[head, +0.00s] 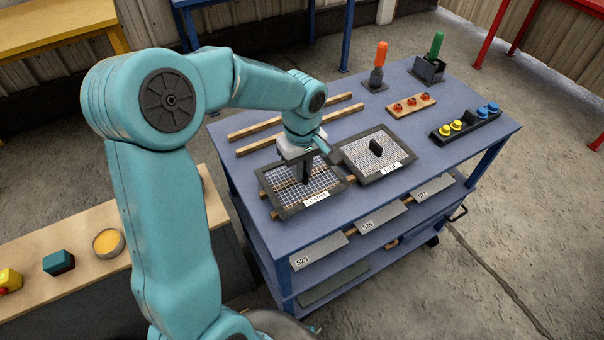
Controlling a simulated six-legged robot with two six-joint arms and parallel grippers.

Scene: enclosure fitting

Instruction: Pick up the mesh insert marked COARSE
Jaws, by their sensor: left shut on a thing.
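The mesh insert marked COARSE (281,190) is a dark-framed panel with a wide wire grid and a white label at its front edge. It is at the front left of the blue cart top, over wooden strips. My left gripper (305,172) is over its middle, pointing down and shut on its upright black handle. I cannot tell whether the insert touches the strips. A second, finer mesh insert (400,146) with a black handle lies just to its right; its label is too small to read surely. My right gripper is not in view.
Wooden strips (270,143) lie behind the inserts. An orange-handled tool (380,62), a green-handled tool (436,46), a board with red knobs (412,105) and a black rack (466,127) stand at the back and right. Numbered plates (380,219) sit on the lower shelf.

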